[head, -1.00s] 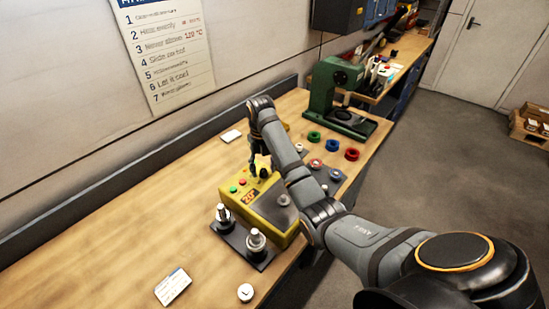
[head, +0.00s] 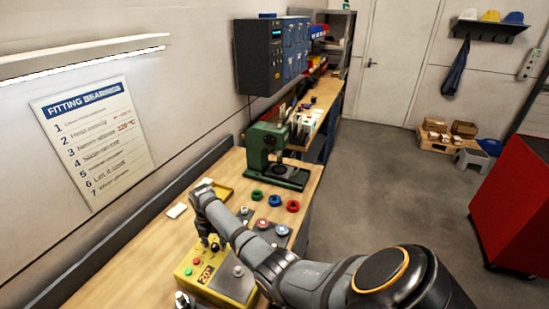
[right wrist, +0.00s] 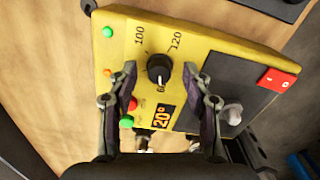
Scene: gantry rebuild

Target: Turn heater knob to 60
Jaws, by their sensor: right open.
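The yellow heater (head: 184,272) sits on the workbench, with a red and a green button and a small display (head: 204,274) reading about 20°. In the right wrist view, the heater's black knob (right wrist: 159,68) has a white pointer mark, with 100 and 120 printed above it and a partly hidden number, perhaps 60, below it. My right gripper (right wrist: 160,72) is open, its fingers on either side of the knob; I cannot tell whether they touch it. In the head view, my right gripper (head: 211,243) is over the heater's far end and hides the knob.
A dark plate (right wrist: 225,85) with a metal post lies on the heater, beside a red switch (right wrist: 278,80). Green, blue and red rings (head: 275,201) and a green press (head: 268,150) stand farther along the bench. A red cabinet (head: 515,215) stands at right.

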